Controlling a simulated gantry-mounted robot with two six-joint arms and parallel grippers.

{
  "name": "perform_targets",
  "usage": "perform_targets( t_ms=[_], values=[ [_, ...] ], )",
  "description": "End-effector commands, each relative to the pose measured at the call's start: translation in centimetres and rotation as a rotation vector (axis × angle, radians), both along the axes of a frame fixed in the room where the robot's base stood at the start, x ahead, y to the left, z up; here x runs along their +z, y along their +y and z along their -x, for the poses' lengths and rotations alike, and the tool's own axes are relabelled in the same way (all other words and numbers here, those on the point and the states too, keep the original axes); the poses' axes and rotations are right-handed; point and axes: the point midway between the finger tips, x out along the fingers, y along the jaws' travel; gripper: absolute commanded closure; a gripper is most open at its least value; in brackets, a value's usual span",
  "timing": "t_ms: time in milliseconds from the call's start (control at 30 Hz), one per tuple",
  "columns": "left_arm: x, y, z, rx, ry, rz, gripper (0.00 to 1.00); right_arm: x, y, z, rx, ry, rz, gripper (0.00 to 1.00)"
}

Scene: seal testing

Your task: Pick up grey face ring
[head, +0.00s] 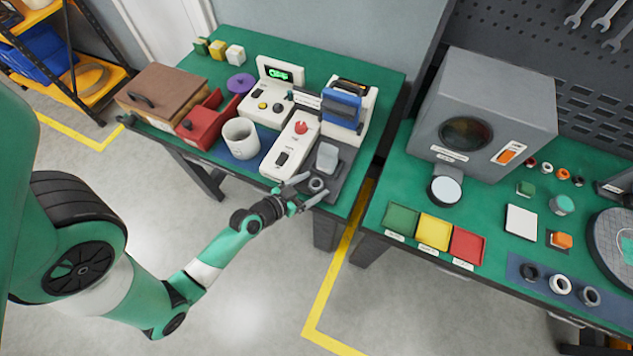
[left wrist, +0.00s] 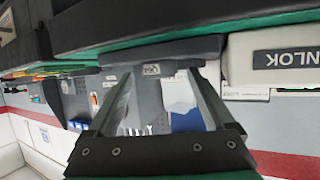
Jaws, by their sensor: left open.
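A small grey ring (head: 316,184) with a dark centre is at the front of a dark grey fixture (head: 343,176) on the left bench. My left gripper (head: 309,191) is open at that bench's front edge, with its fingers on either side of the ring; I cannot tell whether they touch it. In the left wrist view the open fingers (left wrist: 165,95) reach toward a grey block with a small label (left wrist: 152,70); the ring cannot be made out there. My right gripper is not in view.
A light grey block (head: 327,158) stands just behind the ring. A white unit with a red knob (head: 301,127) and a mug (head: 241,138) are to its left. A gap separates the benches. The right bench holds green, yellow and red trays (head: 468,244).

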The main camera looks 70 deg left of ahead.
Motion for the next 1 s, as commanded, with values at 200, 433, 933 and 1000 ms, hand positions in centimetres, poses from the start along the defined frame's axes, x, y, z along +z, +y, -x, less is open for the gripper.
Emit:
perform_targets(
  t_ms=[200, 433, 933, 1000],
  values=[
    [-0.31, 0.24, -0.55, 0.001, 0.000, 0.000, 0.13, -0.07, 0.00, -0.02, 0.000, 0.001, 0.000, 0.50],
    [-0.30, 0.22, -0.51, 0.000, 0.001, 0.000, 0.44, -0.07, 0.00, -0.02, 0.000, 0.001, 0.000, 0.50],
    [-0.30, 0.21, -0.49, 0.000, 0.001, 0.000, 1.00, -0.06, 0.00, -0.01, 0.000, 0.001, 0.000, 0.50],
    [-0.22, 0.21, -0.49, 0.000, 0.000, 0.000, 1.00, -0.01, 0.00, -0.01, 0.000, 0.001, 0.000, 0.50]
  ],
)
